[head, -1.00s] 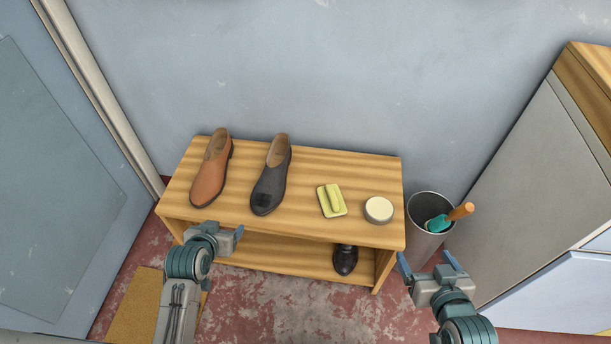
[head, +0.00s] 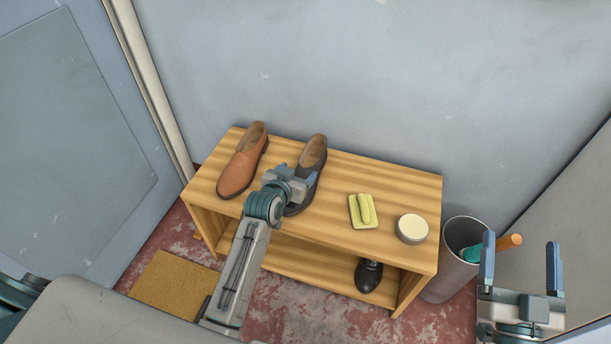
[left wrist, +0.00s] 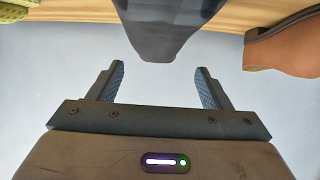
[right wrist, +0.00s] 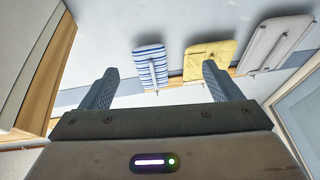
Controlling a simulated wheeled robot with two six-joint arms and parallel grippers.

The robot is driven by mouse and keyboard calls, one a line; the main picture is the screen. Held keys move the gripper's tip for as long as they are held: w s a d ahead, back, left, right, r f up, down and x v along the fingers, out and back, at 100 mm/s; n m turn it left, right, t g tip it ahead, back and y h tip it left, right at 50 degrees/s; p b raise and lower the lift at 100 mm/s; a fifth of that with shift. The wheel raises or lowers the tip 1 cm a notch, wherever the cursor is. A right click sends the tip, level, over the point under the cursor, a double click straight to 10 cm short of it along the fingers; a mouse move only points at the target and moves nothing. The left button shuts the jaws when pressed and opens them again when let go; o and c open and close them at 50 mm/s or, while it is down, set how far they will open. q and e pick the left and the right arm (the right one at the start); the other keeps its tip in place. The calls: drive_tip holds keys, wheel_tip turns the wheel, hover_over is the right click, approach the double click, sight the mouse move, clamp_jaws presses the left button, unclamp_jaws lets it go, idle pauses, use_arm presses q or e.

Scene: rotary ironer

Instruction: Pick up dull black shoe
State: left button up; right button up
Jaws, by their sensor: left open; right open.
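The dull black shoe (head: 313,155) stands on the top of the wooden bench, right of the brown shoe (head: 243,162). My left gripper (head: 297,172) is open over its front part and hides some of it in the head view. In the left wrist view the dark shoe (left wrist: 157,28) lies ahead of the open, empty fingers (left wrist: 160,72), between their lines. I cannot tell whether they touch it. My right gripper (head: 520,243) is open and empty, raised at the right by the bin; it also shows open in the right wrist view (right wrist: 157,72).
On the bench (head: 385,180) are a yellow-green brush-like block (head: 362,211) and a round tin (head: 412,229). A glossy black shoe (head: 369,275) is on the lower shelf. A grey bin (head: 450,276) holds an orange-handled item. Boards (right wrist: 210,60) hang in the right wrist view.

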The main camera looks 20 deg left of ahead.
sight(303, 169)
use_arm(q)
drive_tip(key=x, duration=0.2)
drive_tip(key=b+x, duration=0.1)
drive_tip(key=x, duration=0.1)
drive_tip(key=shift+d+r, duration=0.1)
drive_tip(key=shift+d, duration=0.1)
drive_tip(key=shift+w, duration=0.3)
clamp_jaws()
use_arm(e)
wheel_tip(303, 169, up, 6)
drive_tip(key=s+n+t+y, duration=0.1)
drive_tip(key=t, duration=0.3)
drive_tip(key=shift+s, duration=0.4)
